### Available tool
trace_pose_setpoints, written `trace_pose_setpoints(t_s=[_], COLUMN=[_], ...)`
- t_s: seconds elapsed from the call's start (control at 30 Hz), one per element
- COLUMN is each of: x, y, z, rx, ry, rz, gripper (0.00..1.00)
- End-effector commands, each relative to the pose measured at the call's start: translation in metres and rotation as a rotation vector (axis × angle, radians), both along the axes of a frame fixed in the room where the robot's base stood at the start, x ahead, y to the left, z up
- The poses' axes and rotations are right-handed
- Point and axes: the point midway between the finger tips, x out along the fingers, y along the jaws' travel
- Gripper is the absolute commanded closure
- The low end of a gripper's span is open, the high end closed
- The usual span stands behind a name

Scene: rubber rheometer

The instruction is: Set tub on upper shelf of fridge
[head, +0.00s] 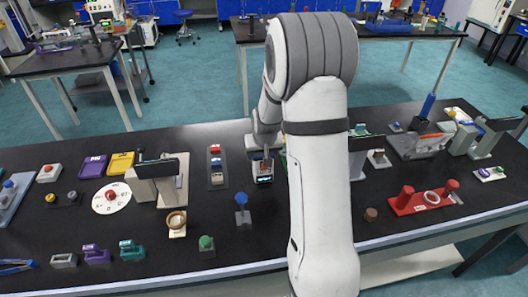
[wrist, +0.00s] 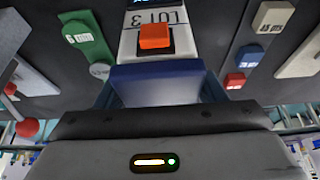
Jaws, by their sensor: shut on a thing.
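My gripper (head: 263,160) is low over the middle of the black bench in the head view, partly hidden by my arm. In the wrist view, a dark blue block (wrist: 155,83) lies right in front of my gripper's grey body, and the jaws appear shut on it. Just beyond it is a white piece marked "LOT 3" (wrist: 178,17) with an orange block (wrist: 154,37). I cannot tell whether these are joined to the blue block or stand apart. I cannot make out a tub or a fridge with shelves in either view.
The black bench (head: 130,250) is crowded. A blue-topped post (head: 242,205) and a grey base with coloured buttons (head: 216,180) stand near my gripper. A red fixture (head: 425,198) lies at right. A yellow block (head: 121,163) and a purple block (head: 93,166) lie at left.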

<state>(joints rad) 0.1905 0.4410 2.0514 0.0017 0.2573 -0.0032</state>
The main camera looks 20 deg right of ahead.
Motion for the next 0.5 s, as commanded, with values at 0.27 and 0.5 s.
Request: trace_pose_setpoints(t_s=[0.27,0.5], x=[0.0,0.0], y=[-0.0004,-0.0007], z=[-0.0014,-0.001], rx=[0.0,0.0], ry=[-0.001,0.0], rz=[-0.001,-0.001], gripper=[0.33,0.15])
